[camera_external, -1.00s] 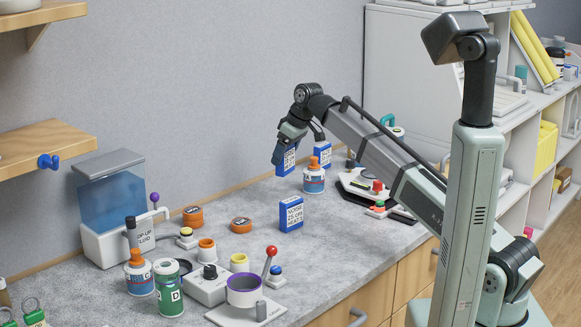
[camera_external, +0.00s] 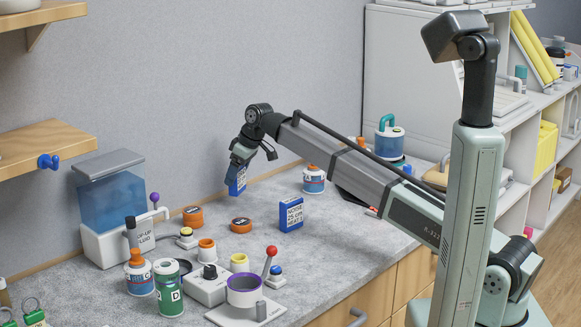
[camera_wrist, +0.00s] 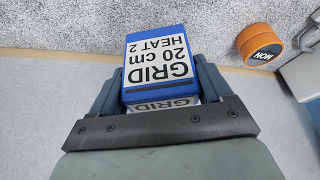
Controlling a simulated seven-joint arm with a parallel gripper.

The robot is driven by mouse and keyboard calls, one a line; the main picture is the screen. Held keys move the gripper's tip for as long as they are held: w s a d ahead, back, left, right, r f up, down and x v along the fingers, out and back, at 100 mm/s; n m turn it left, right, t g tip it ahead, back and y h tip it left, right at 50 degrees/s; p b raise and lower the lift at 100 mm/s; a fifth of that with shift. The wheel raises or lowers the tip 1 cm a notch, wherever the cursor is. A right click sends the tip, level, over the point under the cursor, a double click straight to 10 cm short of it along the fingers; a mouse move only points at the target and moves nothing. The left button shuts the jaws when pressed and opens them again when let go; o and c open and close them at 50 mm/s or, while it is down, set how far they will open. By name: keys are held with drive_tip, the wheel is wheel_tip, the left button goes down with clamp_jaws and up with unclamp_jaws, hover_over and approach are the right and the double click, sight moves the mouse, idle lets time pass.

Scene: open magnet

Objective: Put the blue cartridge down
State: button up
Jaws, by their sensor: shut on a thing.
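A blue cartridge (camera_wrist: 161,64) with a white label reading "GRID 20 cm HEAT 2" is between the fingers of my gripper (camera_wrist: 160,92) in the wrist view. My gripper is shut on it. In the external view my gripper (camera_external: 240,160) holds the blue cartridge (camera_external: 236,181) near the back wall, to the left of the white can with an orange cap. The cartridge seems to be above the grey counter (camera_external: 262,196); the exact gap is hard to tell. A second blue cartridge (camera_external: 290,213) with a white label stands upright on the counter.
Orange round tins (camera_external: 193,216) and (camera_external: 241,225) lie to the left and below my gripper. The orange-capped can (camera_external: 314,180) stands to the right.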

sight(237, 185)
drive_tip(key=shift+f, duration=2.1)
drive_tip(key=shift+f, duration=0.15)
drive_tip(key=o, duration=1)
drive_tip(key=v, duration=1.2)
drive_tip(key=shift+r, duration=0.2)
